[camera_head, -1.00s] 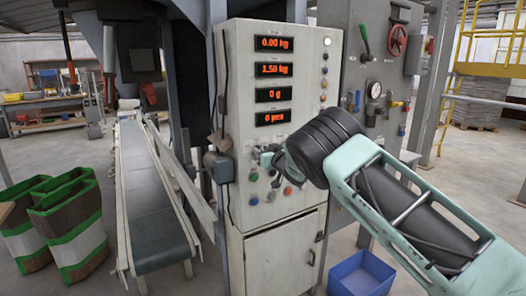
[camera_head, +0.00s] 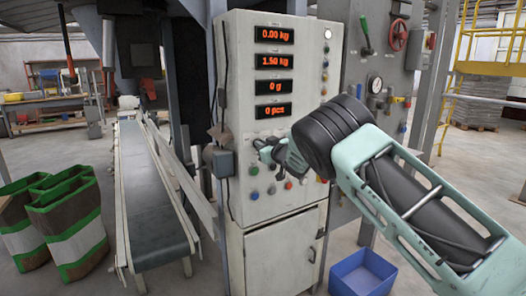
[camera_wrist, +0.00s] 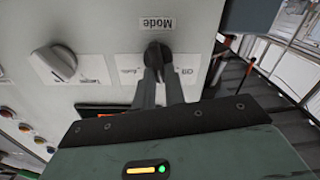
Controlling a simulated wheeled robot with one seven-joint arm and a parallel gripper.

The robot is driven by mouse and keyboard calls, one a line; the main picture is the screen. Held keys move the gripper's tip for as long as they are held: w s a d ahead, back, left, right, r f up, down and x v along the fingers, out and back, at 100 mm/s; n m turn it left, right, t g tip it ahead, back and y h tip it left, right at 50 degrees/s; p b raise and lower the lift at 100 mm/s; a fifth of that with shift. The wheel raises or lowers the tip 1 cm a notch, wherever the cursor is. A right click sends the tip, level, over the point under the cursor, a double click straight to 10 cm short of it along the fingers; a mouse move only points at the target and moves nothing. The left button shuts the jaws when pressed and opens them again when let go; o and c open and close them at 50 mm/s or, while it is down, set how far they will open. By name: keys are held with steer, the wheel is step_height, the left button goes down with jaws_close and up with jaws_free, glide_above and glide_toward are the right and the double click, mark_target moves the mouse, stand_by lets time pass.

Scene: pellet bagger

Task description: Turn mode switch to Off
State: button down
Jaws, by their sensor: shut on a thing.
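The mode switch (camera_wrist: 156,53) is a black knob on the light panel, under an upside-down "Mode" label (camera_wrist: 157,24) in the wrist view. An "Off" label (camera_wrist: 187,72) is to its right there, and another label, partly hidden, is to its left. My gripper (camera_wrist: 160,75) is shut on the switch, its two fingers at the knob's lower part. In the head view my gripper (camera_head: 268,150) reaches the left part of the control panel (camera_head: 233,90), and hides the switch. I cannot tell exactly which position the knob points to.
A grey knob (camera_wrist: 55,63) sits left of the mode switch in the wrist view, with coloured buttons below it. A conveyor (camera_head: 155,210) and green-edged bags (camera_head: 65,230) stand left of the panel. A blue bin (camera_head: 362,273) is on the floor to the right.

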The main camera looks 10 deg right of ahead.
steer(key=n+b, duration=0.6)
steer(key=b, duration=0.1)
steer(key=n+b, duration=0.3)
steer(key=shift+s+a+f, duration=0.1)
steer(key=shift+a+f, duration=0.2)
steer(key=shift+a, duration=0.1)
steer(key=shift+n+b, duration=0.3)
steer(key=shift+b, duration=0.05)
steer(key=c, duration=1.5)
jaws_free()
steer(key=shift+o, duration=0.2)
steer(key=shift+s, duration=0.1)
steer(key=b+v, duration=0.2)
steer(key=v, duration=1.5)
steer(key=shift+b, duration=0.3)
steer(key=shift+s+r, duration=0.1)
